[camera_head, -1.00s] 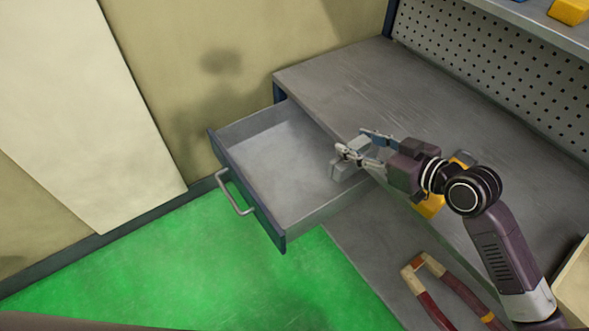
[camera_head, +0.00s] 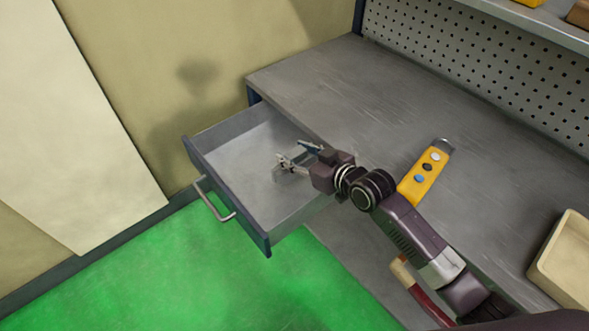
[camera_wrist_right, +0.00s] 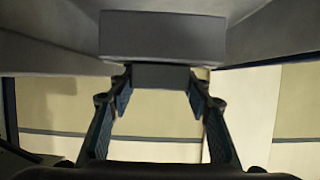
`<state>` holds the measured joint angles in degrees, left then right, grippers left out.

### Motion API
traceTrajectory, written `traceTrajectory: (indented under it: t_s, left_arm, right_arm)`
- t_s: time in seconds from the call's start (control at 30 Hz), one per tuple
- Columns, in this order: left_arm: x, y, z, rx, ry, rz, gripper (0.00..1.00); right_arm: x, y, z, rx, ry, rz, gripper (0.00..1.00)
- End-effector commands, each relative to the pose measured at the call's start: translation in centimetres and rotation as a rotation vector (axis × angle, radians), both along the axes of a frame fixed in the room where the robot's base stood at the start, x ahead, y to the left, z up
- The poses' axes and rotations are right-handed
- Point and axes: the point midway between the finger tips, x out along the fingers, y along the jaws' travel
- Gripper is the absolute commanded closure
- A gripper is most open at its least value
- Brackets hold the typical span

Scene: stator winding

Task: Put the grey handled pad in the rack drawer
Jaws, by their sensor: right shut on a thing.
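The rack drawer (camera_head: 235,180) is pulled out, with a dark blue front and a silver handle (camera_head: 214,200). My right gripper (camera_head: 293,158) is over the right part of the drawer. It is shut on the grey handled pad (camera_head: 279,173), which is small and partly hidden by the fingers in the head view. In the right wrist view, the fingers (camera_wrist_right: 160,90) close on the pad's handle, and the pad's grey block (camera_wrist_right: 162,36) shows beyond them. I cannot tell whether the pad touches the drawer floor. My left gripper is not in view.
The grey worktop (camera_head: 350,95) lies behind and right of the drawer. On it are a yellow tool with buttons (camera_head: 425,172) and a beige bin (camera_head: 567,258). A red-handled tool (camera_head: 428,300) is below, partly hidden by my arm. The left part of the drawer is empty.

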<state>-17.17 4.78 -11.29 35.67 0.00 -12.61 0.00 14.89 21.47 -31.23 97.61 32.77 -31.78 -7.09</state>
Motion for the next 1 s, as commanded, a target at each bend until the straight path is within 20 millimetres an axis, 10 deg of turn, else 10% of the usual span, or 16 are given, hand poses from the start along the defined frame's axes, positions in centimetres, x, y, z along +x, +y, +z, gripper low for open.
traceTrajectory:
  t_s: [0.5, 0.97, 1.0]
  left_arm:
    - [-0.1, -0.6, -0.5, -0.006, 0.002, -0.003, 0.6]
    - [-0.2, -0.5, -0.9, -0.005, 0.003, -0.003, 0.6]
    - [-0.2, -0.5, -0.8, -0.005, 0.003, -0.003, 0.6]
  right_arm:
    - [0.1, 0.1, -6.2, 0.004, -0.004, 0.0, 0.93]
    - [0.1, 0.0, -7.1, 0.003, -0.006, 0.0, 0.93]
    - [0.0, 0.0, -7.1, 0.0, -0.002, 0.0, 0.5]
